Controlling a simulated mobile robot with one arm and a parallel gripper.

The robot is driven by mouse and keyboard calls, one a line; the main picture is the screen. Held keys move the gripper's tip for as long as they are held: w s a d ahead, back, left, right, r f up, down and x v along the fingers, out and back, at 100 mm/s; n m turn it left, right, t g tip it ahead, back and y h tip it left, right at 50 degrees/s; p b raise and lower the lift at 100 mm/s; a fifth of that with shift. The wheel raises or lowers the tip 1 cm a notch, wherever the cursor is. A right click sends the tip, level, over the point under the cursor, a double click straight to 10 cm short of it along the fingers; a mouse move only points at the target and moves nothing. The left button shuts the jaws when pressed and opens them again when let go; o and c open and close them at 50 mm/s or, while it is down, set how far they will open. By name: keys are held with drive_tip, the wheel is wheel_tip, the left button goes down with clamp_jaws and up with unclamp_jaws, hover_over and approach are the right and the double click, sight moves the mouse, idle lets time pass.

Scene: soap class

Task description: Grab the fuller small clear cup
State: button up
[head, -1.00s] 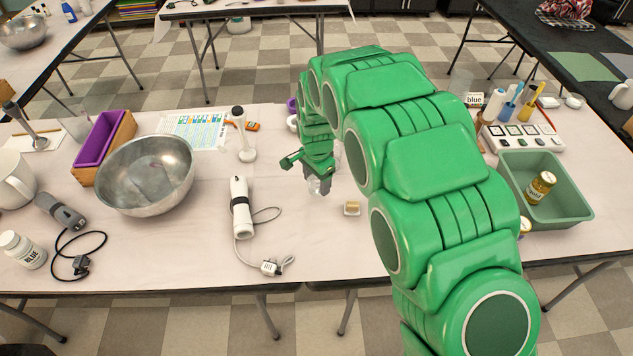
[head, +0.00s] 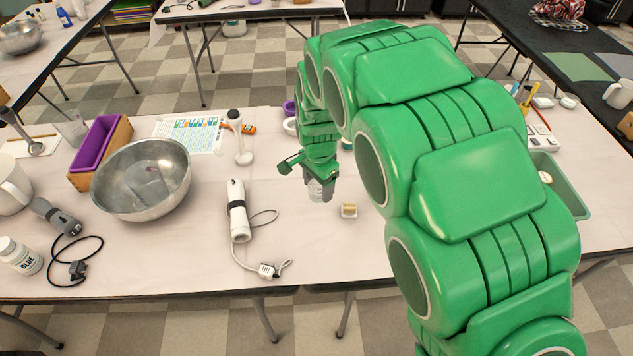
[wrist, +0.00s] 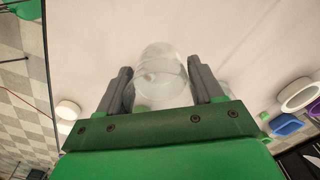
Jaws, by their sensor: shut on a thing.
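My gripper (head: 320,188) is above the middle of the white-covered table. In the wrist view, its two grey fingers (wrist: 160,88) are on either side of a small clear cup (wrist: 160,72), shut on it. The cup is see-through, and some pale content seems to show inside, but its level cannot be told. In the head view the cup is mostly hidden by the fingers. I cannot make out a second small clear cup; my arm hides part of the table.
A steel bowl (head: 125,205), a purple-lined wooden box (head: 98,148) and a corded white hand blender (head: 237,210) lie to the left. A small tan block (head: 349,210) sits close right of my gripper. A green tray (head: 565,190) is at the right. The front middle is clear.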

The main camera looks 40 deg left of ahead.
drive_tip(key=s+d+r, duration=0.3)
drive_tip(key=s+d, duration=0.1)
drive_tip(key=d, duration=0.2)
drive_tip(key=shift+s+r, duration=0.15)
drive_tip(key=shift+s, duration=0.1)
idle(0.5)
